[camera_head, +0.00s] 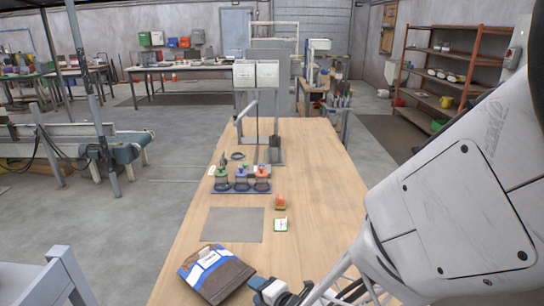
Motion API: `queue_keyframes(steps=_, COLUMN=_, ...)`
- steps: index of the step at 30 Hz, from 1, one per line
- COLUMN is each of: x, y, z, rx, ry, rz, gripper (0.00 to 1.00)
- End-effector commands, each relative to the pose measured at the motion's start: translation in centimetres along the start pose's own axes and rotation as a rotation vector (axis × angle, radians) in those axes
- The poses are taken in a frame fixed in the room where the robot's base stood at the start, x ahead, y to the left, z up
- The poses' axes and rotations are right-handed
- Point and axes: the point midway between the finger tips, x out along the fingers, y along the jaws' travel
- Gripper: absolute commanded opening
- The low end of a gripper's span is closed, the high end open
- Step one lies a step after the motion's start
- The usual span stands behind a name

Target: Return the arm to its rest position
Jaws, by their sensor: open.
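My arm (455,205) fills the right side of the head view as a large pale link with dark bolts, slanting from the upper right down to the bottom edge. It covers the near right part of the wooden table. I cannot make out my gripper or its fingertips in this view. A small blue, white and dark object (272,291) shows at the bottom edge beside the arm, partly cut off; I cannot tell what it is.
The wooden table (330,195) carries a brown, blue and white bag (214,273), a grey mat (233,225), several small coloured-top containers (241,181) and an orange-topped item (280,203). A grey machine (256,75) stands at the far end. The table's middle right is clear.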

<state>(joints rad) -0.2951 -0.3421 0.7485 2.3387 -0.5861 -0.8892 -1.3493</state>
Motion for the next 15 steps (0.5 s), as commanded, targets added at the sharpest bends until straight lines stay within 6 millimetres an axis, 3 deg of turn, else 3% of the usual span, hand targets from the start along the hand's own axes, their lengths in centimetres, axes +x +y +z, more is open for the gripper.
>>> queue_keyframes(steps=8, x=-2.6, y=2.6, z=4.8, rx=0.231, ry=-0.19, rz=-0.12, gripper=0.43)
queue_keyframes(steps=15, x=-7.1, y=5.0, z=8.8, rx=0.536, ry=-0.413, rz=-0.217, gripper=0.43)
